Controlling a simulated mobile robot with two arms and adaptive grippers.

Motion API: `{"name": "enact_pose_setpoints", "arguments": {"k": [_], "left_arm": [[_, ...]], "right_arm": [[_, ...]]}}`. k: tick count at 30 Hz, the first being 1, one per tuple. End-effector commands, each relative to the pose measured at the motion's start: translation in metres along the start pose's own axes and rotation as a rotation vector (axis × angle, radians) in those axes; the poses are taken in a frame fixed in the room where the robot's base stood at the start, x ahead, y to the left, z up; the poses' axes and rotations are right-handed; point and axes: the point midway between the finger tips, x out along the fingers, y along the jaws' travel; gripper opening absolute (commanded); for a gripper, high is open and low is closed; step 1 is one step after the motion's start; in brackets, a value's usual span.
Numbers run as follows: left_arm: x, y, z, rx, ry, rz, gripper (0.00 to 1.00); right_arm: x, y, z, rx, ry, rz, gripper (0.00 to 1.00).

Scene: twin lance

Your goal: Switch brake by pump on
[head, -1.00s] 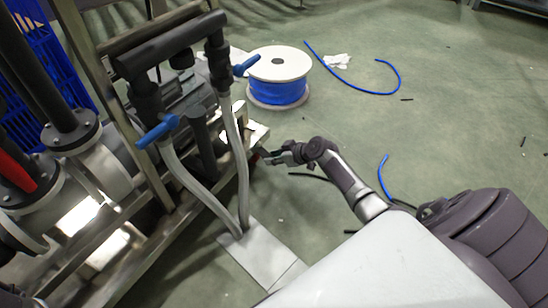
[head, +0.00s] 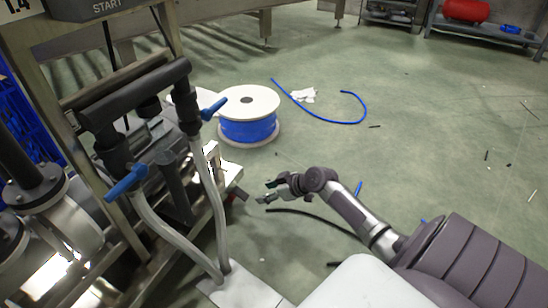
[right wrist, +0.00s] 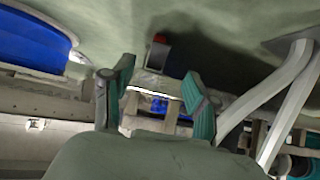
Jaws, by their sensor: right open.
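A small dark piece with a red end (head: 240,195) sticks out from the near corner of the pump frame (head: 224,178). It may be the brake switch; its setting is too small to tell. In the right wrist view the red-ended piece (right wrist: 159,42) shows beyond my fingers, against a dark shadow. My right gripper (head: 266,192) is open and empty, a little to the right of the piece and apart from it. Its two teal-padded fingers (right wrist: 160,97) are spread wide in the right wrist view. My left gripper is not in view.
Grey hoses (head: 208,200) with blue valve handles (head: 127,182) run down the pump frame. A cable reel (head: 248,130) with blue cable stands behind. A black cable (head: 310,217) lies on the floor near my right arm. The green floor to the right is mostly clear.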

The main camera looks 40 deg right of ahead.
Motion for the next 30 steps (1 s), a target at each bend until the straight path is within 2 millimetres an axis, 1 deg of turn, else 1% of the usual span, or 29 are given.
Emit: {"name": "enact_pose_setpoints", "arguments": {"k": [1, 3, 6, 9, 30], "left_arm": [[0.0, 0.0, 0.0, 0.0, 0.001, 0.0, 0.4], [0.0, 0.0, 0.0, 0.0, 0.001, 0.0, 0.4], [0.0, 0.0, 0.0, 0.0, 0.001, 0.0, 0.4], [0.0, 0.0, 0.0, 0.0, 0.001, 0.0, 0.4], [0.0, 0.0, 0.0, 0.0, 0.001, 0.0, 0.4]], "right_arm": [[-0.01, -0.001, 0.001, -0.005, -0.003, -0.001, 0.58], [-0.02, 0.0, 0.001, -0.002, -0.003, 0.0, 0.58], [-0.03, 0.0, 0.001, -0.002, -0.001, -0.001, 0.58], [-0.034, -0.001, 0.0, -0.001, -0.001, -0.001, 0.58], [-0.035, 0.0, 0.0, 0.0, -0.001, -0.001, 0.58]]}}
